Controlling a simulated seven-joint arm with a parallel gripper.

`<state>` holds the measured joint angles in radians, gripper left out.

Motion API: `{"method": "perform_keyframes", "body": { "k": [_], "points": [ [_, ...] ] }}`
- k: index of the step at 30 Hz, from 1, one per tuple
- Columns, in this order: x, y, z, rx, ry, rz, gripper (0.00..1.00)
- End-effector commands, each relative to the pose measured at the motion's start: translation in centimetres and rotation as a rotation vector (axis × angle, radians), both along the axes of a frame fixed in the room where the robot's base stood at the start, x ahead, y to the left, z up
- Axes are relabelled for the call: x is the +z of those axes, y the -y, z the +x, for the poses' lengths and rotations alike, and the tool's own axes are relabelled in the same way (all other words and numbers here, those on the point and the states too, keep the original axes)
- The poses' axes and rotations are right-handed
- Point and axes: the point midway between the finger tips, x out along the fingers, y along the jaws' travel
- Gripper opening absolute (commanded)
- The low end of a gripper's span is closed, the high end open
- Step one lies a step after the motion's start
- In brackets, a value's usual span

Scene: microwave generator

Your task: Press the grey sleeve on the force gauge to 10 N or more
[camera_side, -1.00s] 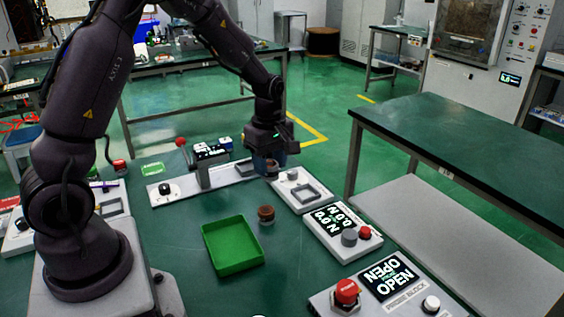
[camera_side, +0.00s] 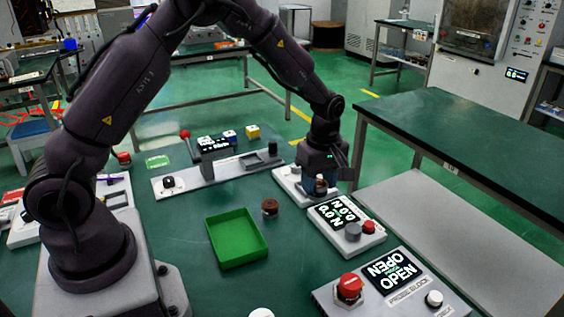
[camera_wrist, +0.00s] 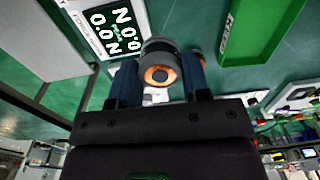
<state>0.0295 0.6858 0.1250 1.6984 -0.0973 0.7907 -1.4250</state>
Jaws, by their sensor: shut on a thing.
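The force gauge (camera_side: 330,238) is a light grey box with a black display. The display (camera_side: 333,212) reads 0.0 N and also shows in the wrist view (camera_wrist: 115,30). The grey sleeve (camera_side: 352,232) stands upright on the gauge, near a red button. My gripper (camera_side: 320,180) is just beyond the gauge in the side view, apart from the sleeve. In the wrist view my gripper (camera_wrist: 162,70) has its blue fingers shut on a short grey cylinder (camera_wrist: 158,45) with an orange end and a dark centre. The gauge's sleeve does not show clearly there.
A brown round part (camera_side: 270,207) stands on the table next to the empty green tray (camera_side: 235,240). A probe block panel (camera_side: 390,285) reading OPEN lies at the front right. A fixture with a red-knobbed lever (camera_side: 190,160) is behind. Table space left of the tray is clear.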

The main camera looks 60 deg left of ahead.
Motion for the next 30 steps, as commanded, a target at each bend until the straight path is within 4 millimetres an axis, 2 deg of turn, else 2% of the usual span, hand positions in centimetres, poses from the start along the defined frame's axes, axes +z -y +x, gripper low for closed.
{"method": "perform_keyframes", "body": {
  "k": [1, 3, 7, 10, 14, 30],
  "points": [
    [-0.4, 1.8, 1.3, -0.010, 0.002, 0.002, 0.10],
    [-0.8, 3.9, 2.8, -0.001, 0.006, 0.003, 0.10],
    [-0.6, 6.4, 5.1, 0.056, 0.023, 0.000, 0.10],
    [0.2, 6.6, 6.1, 0.127, 0.038, -0.006, 0.10],
    [-0.1, 6.6, 5.9, 0.165, 0.028, -0.007, 0.10],
    [-5.0, 6.5, 5.9, 0.165, 0.028, -0.006, 0.10]
  ]
}}
